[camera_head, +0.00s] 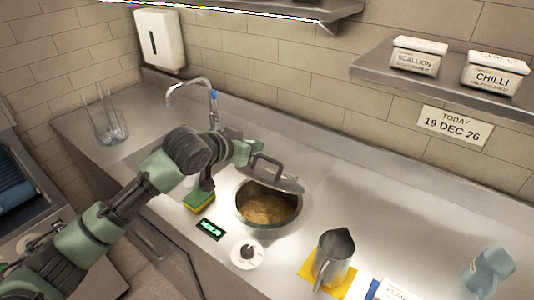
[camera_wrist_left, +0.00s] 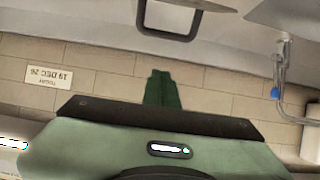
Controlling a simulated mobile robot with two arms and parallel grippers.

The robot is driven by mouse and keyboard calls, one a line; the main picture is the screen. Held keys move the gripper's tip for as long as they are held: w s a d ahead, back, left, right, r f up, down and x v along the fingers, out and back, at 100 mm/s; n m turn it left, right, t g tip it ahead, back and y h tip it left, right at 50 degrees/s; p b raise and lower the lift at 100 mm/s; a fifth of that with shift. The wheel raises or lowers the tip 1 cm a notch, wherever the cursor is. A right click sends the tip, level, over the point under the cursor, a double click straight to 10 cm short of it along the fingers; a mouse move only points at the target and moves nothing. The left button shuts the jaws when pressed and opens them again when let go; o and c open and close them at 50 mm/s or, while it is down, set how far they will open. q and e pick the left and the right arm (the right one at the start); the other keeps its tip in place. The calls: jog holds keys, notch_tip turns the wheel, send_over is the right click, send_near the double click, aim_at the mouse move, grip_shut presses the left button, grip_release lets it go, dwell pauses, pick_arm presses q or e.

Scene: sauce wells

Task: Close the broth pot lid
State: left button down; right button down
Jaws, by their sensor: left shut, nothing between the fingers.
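The broth pot (camera_head: 240,212) is a round metal well sunk in the counter, with brown broth showing in it. Its metal lid (camera_head: 285,184) is tilted up at the back of the opening, leaving the front of the well uncovered. The lid's dark handle (camera_head: 259,158) stands out from the lid; the handle also shows in the left wrist view (camera_wrist_left: 168,36). My left gripper (camera_head: 246,152) is shut and empty, beside the handle on its left; contact cannot be told. Its closed fingers show in the left wrist view (camera_wrist_left: 162,90). My right gripper is out of view.
A green-yellow sponge (camera_head: 199,202), a lit display (camera_head: 210,229) and a knob (camera_head: 247,252) lie in front of the pot. A metal jug (camera_head: 334,255) stands on a yellow mat (camera_head: 312,272) to the right. The faucet (camera_head: 190,83) is behind my left arm.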

pick_arm(q)
jog(key=p, duration=0.3)
send_over(267, 159)
jog(key=w+d, duration=0.2)
notch_tip(267, 159, down, 4)
jog(key=shift+s+a+f+p, duration=0.8)
jog(key=shift+f+p, duration=0.15)
jog(key=shift+p, duration=0.15)
jog(key=shift+s+a+f, duration=0.25)
jog(key=shift+s+f, duration=0.1)
jog(key=shift+w+d+f, duration=0.1)
